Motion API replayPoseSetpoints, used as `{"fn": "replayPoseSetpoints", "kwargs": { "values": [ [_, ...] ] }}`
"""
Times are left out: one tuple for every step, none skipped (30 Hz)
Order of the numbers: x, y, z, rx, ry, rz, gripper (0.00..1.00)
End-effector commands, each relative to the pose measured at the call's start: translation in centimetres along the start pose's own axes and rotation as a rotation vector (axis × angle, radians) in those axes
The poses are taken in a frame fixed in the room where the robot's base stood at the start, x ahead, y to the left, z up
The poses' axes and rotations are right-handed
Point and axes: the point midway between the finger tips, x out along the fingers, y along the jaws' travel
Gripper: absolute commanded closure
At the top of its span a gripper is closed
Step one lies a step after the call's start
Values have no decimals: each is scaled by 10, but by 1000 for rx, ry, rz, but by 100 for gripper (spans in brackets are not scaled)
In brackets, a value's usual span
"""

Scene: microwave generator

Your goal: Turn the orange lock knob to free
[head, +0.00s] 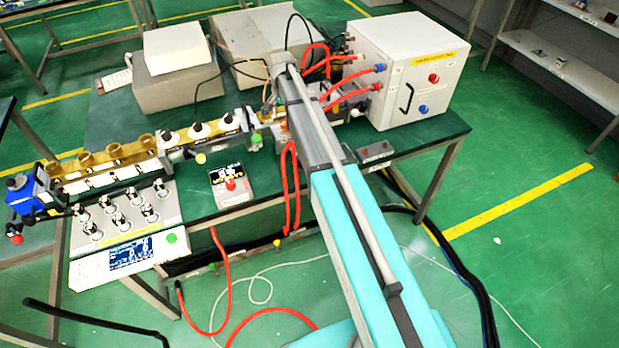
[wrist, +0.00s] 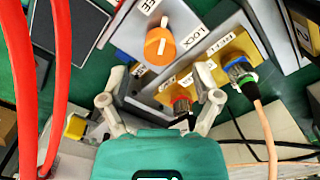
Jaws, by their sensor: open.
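The orange lock knob (wrist: 160,47) is in the upper middle of the wrist view, on a grey plate. It is round with a white mark that runs nearly straight up in the picture. A FREE label (wrist: 148,5) is above it to the left, and a LOCK label (wrist: 190,38) is to its right. My gripper (wrist: 160,98) is open and empty, its two pale fingers spread below the knob in the picture and apart from it. In the head view my arm covers this spot, and I cannot make out the knob there.
Red hoses (wrist: 62,80) hang at the left. In the head view, a white cabinet (head: 405,60) stands right of my arm.

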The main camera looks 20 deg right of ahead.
Motion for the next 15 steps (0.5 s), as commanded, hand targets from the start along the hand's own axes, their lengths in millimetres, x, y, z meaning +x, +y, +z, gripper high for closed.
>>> {"fn": "replayPoseSetpoints", "kwargs": {
  "values": [
    [-9, 0, 0, 0, 0, 0, 19],
    [-11, 0, 0, -1, 0, 0, 19],
    [-15, 0, 0, -1, 0, 0, 19],
    [-17, 0, 0, -1, 0, 0, 19],
    [-20, 0, 0, -1, 0, 0, 19],
    [-23, 0, 0, -1, 0, 0, 19],
    [-26, 0, 0, -1, 0, 0, 19],
    [-28, 0, 0, -1, 0, 0, 19],
    [-32, 0, 0, -1, 0, 0, 19],
    [-34, 0, 0, -1, 0, 0, 19],
    [-36, 0, 0, -1, 0, 0, 19],
    [-40, 0, 0, -1, 0, 0, 19],
    [-42, 0, 0, -1, 0, 0, 19],
    [-45, 0, 0, -1, 0, 0, 19],
    [-48, 0, 0, -1, 0, 0, 19]
  ]
}}
